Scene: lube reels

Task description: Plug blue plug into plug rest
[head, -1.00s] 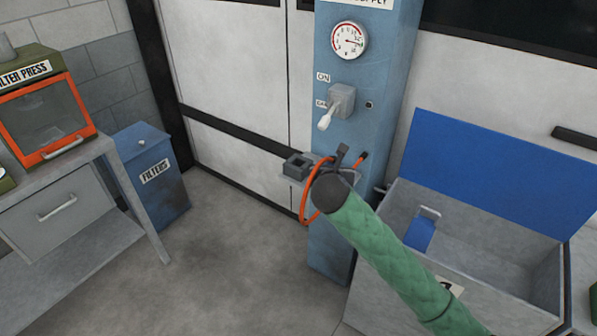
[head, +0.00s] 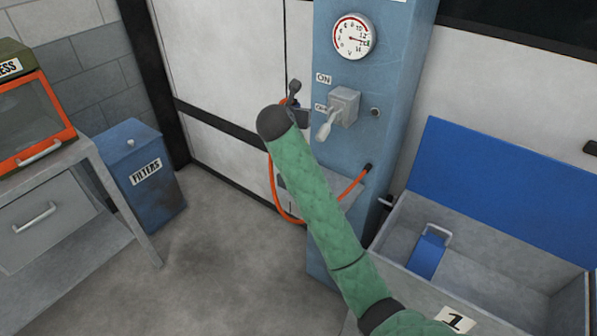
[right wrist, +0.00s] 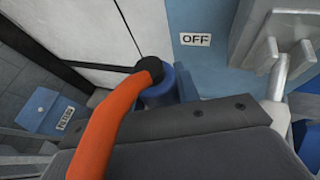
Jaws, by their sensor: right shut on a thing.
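My right gripper (head: 294,100) is raised in front of the blue supply column, left of its lever. It is shut on the blue plug (right wrist: 160,92), which shows in the right wrist view with a black collar and an orange hose (right wrist: 108,118). In the head view the plug is mostly hidden by my gripper, and the hose (head: 275,195) loops down and back to the column. A small grey block (head: 281,182), perhaps the plug rest, is mostly hidden behind my right arm by the column's shelf. My left gripper is not in view.
The blue column (head: 345,70) carries a gauge (head: 354,38), a grey lever (head: 328,128) and a shelf (head: 345,187). An open grey bin (head: 480,265) with a blue lid stands right. A blue filters bin (head: 148,185) and a bench stand left. Floor between is clear.

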